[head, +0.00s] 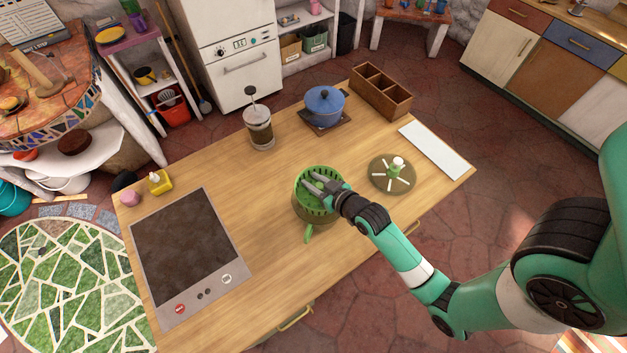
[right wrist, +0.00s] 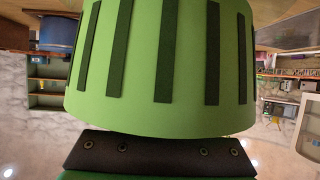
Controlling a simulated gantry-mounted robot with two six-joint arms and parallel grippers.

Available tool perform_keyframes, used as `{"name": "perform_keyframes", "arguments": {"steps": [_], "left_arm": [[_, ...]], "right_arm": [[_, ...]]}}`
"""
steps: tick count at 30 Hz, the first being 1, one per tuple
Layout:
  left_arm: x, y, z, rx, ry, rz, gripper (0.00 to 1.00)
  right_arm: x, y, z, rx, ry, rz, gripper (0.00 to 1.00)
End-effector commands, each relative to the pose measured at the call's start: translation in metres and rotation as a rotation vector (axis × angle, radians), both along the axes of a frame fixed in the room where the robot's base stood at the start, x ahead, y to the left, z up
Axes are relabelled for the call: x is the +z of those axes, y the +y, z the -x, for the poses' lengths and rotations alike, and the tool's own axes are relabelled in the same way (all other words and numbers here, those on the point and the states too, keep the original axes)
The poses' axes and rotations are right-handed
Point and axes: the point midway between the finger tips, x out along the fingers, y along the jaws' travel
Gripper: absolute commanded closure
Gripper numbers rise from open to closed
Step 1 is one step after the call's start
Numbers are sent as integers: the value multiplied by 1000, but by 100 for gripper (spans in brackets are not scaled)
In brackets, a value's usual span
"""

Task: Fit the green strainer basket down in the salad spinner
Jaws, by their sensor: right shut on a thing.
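The green strainer basket (head: 304,184) has dark slots in its wall and is over the salad spinner near the middle of the counter. My right gripper (head: 322,184) is shut on the basket at its rim. In the right wrist view the slotted outer wall of the basket (right wrist: 150,70) fills the middle, much of it exposed. The olive-green salad spinner bowl (head: 315,219) shows below the basket, mostly covered by it and my gripper. I cannot tell how far the basket is inside the bowl. My left gripper is not in view.
A round lid with a pale knob (head: 392,173) lies right of the spinner. A blue pot (head: 324,104), a wooden divided box (head: 381,92), a French press (head: 260,128) and a white board (head: 433,150) stand behind. A cooktop (head: 187,250) is at left. Bare wood lies between.

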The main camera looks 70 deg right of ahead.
Motion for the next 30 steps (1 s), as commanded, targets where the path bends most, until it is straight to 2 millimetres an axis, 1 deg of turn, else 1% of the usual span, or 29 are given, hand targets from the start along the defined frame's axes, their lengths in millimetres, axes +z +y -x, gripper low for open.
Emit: {"name": "perform_keyframes", "arguments": {"steps": [30], "left_arm": [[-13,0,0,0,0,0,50]], "right_arm": [[-16,0,0,0,-1,0,100]]}}
